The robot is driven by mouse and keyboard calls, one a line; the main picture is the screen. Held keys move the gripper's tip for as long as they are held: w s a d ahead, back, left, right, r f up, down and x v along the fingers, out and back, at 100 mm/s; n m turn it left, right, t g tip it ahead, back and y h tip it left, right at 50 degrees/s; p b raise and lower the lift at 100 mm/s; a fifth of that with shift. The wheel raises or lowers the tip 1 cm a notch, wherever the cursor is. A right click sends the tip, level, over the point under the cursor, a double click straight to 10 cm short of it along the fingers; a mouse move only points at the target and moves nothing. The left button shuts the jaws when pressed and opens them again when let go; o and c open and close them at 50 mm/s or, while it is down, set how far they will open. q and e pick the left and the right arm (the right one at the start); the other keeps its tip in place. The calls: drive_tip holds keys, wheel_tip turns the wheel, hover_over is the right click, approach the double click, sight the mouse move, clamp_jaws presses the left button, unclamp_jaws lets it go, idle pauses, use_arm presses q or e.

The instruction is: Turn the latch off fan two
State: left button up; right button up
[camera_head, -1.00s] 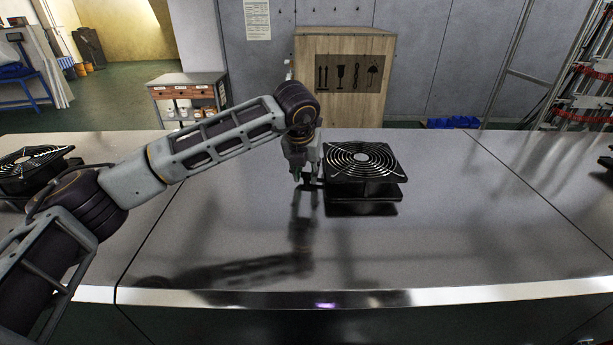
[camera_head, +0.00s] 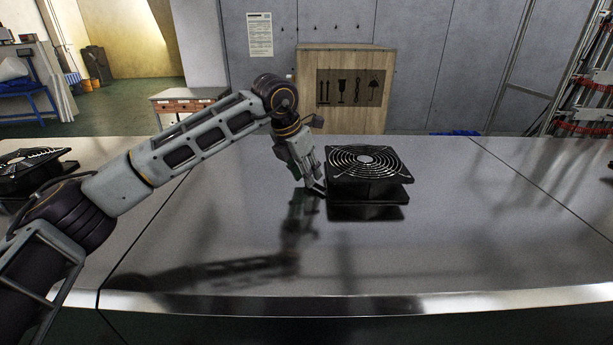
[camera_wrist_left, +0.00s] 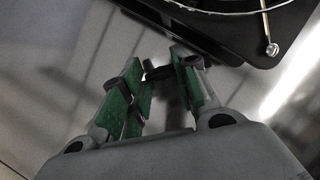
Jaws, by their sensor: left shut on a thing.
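The black fan (camera_head: 365,165) with round wire guard stands on its dark base plate on the steel dryer top, in the middle of the head view. My left gripper (camera_head: 319,187) is tilted, its fingertips low at the fan's left side. The fan's corner also shows in the left wrist view (camera_wrist_left: 222,30). There, a small dark piece, seemingly the latch (camera_wrist_left: 158,73), lies between the green-padded fingers of the left gripper (camera_wrist_left: 157,66), which is shut on it. Most of the latch is hidden by the fingers. My right gripper is out of view.
Another black fan (camera_head: 32,165) sits at the left edge, behind my left arm. The steel dryer top (camera_head: 470,235) is clear in front and to the right of the middle fan. A wooden crate (camera_head: 345,75) stands behind the dryer.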

use_arm(q)
drive_tip(key=shift+a+m+h, duration=0.1)
drive_tip(key=shift+m+h, duration=0.2)
drive_tip(key=shift+m, duration=0.7)
drive_tip(key=m, duration=0.1)
drive_tip(key=m+g, duration=0.1)
drive_tip(key=shift+w+r+m, duration=0.1)
drive_tip(key=shift+w+m, duration=0.05)
drive_tip(key=shift+m, duration=0.15)
drive_tip(key=shift+w+m+g+h+p, duration=0.15)
drive_tip(key=shift+m+g+p, duration=0.3)
drive_tip(key=shift+m, duration=0.55)
drive_tip(key=shift+m+g+h+p, duration=0.2)
drive_tip(key=shift+m+g, duration=0.35)
drive_tip(key=shift+m, duration=0.45)
drive_tip(key=o, duration=0.7)
drive_tip(key=shift+a, duration=0.1)
drive_tip(key=shift+o, duration=0.2)
drive_tip(key=v, duration=1.2)
